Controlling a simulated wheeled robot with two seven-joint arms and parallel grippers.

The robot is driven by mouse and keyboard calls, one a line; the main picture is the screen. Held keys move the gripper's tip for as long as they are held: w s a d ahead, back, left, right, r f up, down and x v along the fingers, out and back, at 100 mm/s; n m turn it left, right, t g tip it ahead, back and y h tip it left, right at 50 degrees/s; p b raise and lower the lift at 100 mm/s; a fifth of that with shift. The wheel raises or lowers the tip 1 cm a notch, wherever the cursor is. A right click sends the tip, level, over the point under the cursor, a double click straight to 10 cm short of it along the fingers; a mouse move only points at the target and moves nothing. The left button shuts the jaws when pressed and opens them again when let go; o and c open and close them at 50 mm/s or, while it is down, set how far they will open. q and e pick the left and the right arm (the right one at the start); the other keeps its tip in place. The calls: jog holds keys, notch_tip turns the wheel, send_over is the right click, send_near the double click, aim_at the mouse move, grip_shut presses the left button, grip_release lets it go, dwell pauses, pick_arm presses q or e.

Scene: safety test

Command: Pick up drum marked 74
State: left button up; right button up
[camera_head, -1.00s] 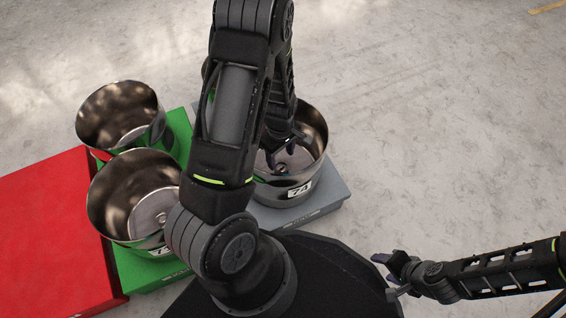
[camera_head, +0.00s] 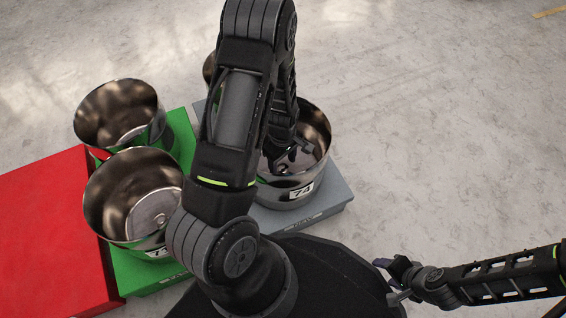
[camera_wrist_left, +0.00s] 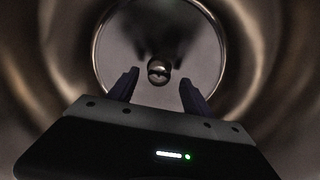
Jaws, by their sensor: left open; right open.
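The drum marked 74 (camera_head: 301,190) is an open-topped shiny metal drum standing upright on the grey platform (camera_head: 322,205), right of centre in the head view. My left gripper (camera_head: 290,158) reaches down inside this drum, partly hidden by its own arm. In the left wrist view the gripper (camera_wrist_left: 158,90) is open, with its two fingers apart. A round metal knob (camera_wrist_left: 158,71) on the drum's inner disc shows between and beyond the fingertips; I cannot tell whether they touch it. My right gripper (camera_head: 388,280) is open and empty at the lower right, away from the drums.
A green platform (camera_head: 150,279) to the left bears metal drums (camera_head: 118,108) and (camera_head: 112,205), the nearer with a partly hidden label. A red platform (camera_head: 45,235) lies farther left. Another drum (camera_head: 209,68) is mostly hidden behind my left arm. Floor at right is clear.

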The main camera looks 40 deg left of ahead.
aim_at(283, 167)
pick_arm(q)
notch_tip(283, 167, down, 4)
jog(key=shift+w+r+b, duration=0.1)
jog(key=shift+r+b, duration=0.15)
jog(key=shift+b, duration=0.4)
jog(key=shift+r, duration=0.1)
jog(key=shift+c, duration=0.6)
grip_shut()
dwell(0.5)
